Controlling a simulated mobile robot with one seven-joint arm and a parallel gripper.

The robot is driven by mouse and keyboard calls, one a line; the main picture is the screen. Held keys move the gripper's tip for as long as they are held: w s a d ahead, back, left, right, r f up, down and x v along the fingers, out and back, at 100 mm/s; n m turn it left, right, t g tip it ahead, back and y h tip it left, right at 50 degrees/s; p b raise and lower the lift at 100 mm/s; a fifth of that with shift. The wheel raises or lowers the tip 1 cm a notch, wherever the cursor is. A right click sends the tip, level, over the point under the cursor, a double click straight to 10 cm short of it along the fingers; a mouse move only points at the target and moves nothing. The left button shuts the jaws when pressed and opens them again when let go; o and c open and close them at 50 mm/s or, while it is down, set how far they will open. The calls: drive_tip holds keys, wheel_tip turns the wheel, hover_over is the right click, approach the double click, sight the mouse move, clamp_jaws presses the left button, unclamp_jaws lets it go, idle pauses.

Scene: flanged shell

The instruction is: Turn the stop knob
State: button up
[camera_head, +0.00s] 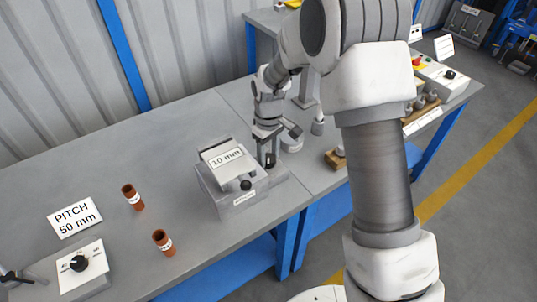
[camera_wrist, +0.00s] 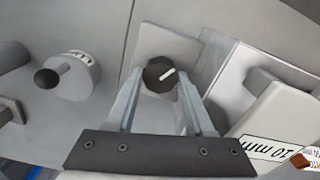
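A black knob (camera_wrist: 160,74) with a white pointer line sits on a flat grey plate (camera_wrist: 170,42) in the wrist view. My gripper (camera_wrist: 159,88) is open, with one finger on each side of the knob; small gaps seem to show, and I cannot tell how far above the plate the fingertips are. In the head view my gripper (camera_head: 268,155) points down just behind and right of the grey box with a "10 mm" sign (camera_head: 226,156). The knob under it is mostly hidden there. Another black knob (camera_head: 246,184) is on the front of that box.
A grey round part (camera_wrist: 72,76) lies left of my fingers in the wrist view.

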sight(269, 158)
drive_tip(key=o, duration=0.4)
wheel_tip(269, 158, up, 18)
drive_tip(key=shift+f+p, duration=0.25)
drive_tip(key=shift+p, duration=1)
drive_tip(key=s+d+r+m+t+p, duration=0.2)
drive_tip(key=s+d+r+m+t, duration=0.15)
drive_tip(key=s+d+r, duration=0.7)
drive_tip(key=s+d+r+m+p, duration=0.1)
drive_tip(key=s+m, duration=0.1)
drive_tip(key=s, duration=0.3)
drive_tip(key=s+d+r+m+t, duration=0.1)
drive_tip(key=s, duration=0.3)
drive_tip(key=s+d+r+m+t+p, duration=0.1)
drive_tip(key=s+d+r+m, duration=0.1)
drive_tip(key=s, duration=0.3)
drive_tip(key=shift+s+r+m+p, duration=0.1)
drive_tip(key=shift+s+m+p, duration=0.2)
drive_tip(key=shift+s+m, duration=0.05)
